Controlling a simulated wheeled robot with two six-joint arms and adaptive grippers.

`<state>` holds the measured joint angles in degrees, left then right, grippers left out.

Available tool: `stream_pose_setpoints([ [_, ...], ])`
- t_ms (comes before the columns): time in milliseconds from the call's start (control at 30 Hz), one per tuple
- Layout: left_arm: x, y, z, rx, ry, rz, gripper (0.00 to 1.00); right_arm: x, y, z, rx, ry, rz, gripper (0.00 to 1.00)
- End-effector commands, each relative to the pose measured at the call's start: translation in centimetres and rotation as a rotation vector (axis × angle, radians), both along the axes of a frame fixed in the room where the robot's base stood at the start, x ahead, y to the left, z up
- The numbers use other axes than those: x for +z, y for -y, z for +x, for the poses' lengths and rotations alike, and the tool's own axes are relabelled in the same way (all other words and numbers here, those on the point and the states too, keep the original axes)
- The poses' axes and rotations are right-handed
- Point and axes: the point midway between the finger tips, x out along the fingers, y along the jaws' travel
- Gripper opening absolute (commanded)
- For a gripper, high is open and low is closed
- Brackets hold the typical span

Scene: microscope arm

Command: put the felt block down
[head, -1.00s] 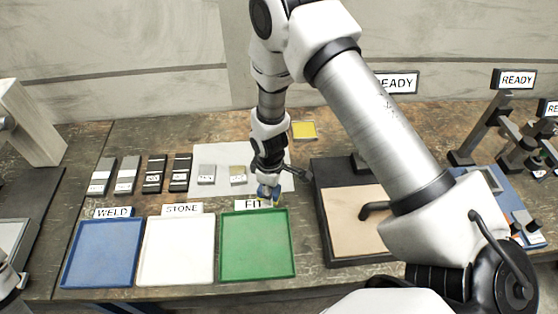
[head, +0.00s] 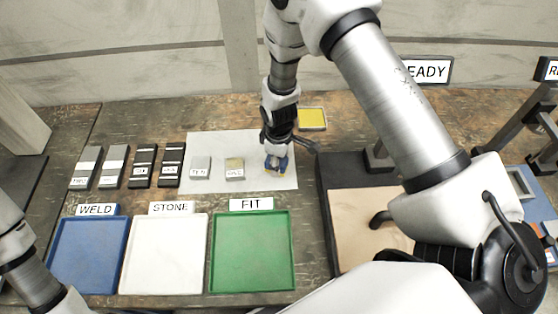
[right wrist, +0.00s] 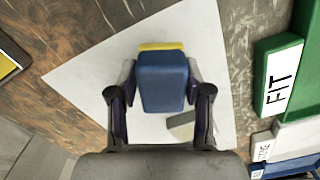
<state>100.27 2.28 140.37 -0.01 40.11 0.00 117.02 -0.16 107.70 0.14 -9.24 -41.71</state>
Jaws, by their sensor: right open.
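The felt block (right wrist: 162,82) is blue with a yellow layer along one end. In the right wrist view it rests on the white sheet (right wrist: 85,75), between the two fingers of my right gripper (right wrist: 160,90). The fingers are open, one on each side of the block. In the head view my right gripper (head: 277,160) is low over the right part of the white sheet (head: 225,146), and the blue felt block (head: 276,164) shows at its tips. My left arm shows at the lower left, but its gripper is out of view.
Two small labelled blocks, one grey (head: 201,166) and one tan-topped (head: 235,168), lie left on the sheet. Blue (head: 85,290), white (head: 165,290) and green (head: 252,289) trays stand in front. A yellow-filled tray (head: 312,118) is behind; a black-framed board (head: 325,215) is right.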

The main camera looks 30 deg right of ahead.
Motion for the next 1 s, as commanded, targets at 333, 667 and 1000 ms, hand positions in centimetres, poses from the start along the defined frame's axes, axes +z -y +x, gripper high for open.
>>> stream_pose_setpoints([
  [333,0.1,0.0,0.0,0.000,0.000,0.000,0.40,0.1,0.0,0.0,0.000,-0.001,0.000,0.70],
  [667,-1.5,0.0,0.0,0.000,0.000,0.000,0.40,5.6,0.0,0.1,0.000,0.006,0.000,0.70],
  [1000,-2.5,0.0,0.0,0.000,0.000,0.000,0.40,12.0,0.0,0.0,0.000,0.000,0.000,0.70],
])
